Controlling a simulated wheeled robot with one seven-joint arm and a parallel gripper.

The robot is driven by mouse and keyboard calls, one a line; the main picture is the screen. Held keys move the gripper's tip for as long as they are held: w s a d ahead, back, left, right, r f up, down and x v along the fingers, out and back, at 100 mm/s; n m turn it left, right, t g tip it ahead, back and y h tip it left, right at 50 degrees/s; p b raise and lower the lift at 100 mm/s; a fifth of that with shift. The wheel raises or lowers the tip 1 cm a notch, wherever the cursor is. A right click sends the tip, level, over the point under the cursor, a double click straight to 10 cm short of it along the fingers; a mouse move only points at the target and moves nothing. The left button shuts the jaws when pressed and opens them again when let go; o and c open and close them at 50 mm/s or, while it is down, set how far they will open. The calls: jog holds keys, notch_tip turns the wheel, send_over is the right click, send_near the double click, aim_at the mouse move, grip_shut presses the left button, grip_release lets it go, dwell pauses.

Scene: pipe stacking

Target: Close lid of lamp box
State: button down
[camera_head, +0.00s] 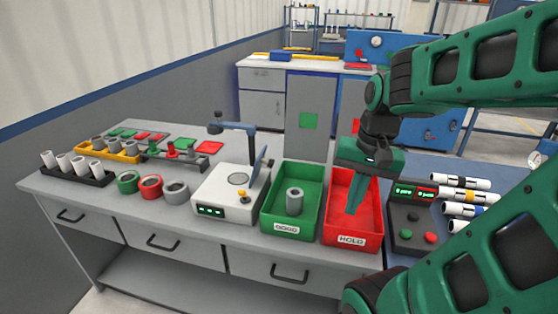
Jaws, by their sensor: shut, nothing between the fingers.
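The white lamp box (228,200) stands on the bench, left of the green bin. It has a small green display, a yellow knob and a dark lamp arm. Its dark lid (260,164) stands up, tilted, at the right side of the box, so it looks open. My gripper (352,212) points down over the red bin, right of the lamp box and apart from it. Its fingers are shut and empty. The lid's hinge is too small to make out.
The green GOOD bin (311,188) holds a grey pipe piece (294,201) and lies between the lamp box and the red HOLD bin (369,227). Rings (151,187) and racks fill the left.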

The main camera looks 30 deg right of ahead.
jog(key=w+d+r+m+t+y, duration=0.2)
jog(key=w+r+m, duration=0.1)
jog(key=w+m, duration=0.65)
jog(key=w+d+r+m+t+y, duration=0.1)
jog(key=w+r+m+t, duration=0.15)
jog(key=w+m, duration=0.65)
jog(key=w+a+f+n, duration=0.1)
jog(key=w+a+f, duration=0.5)
jog(key=w, duration=0.1)
jog(key=shift+f+g, duration=0.4)
jog(key=shift+g, duration=0.05)
jog(key=shift+d, duration=0.1)
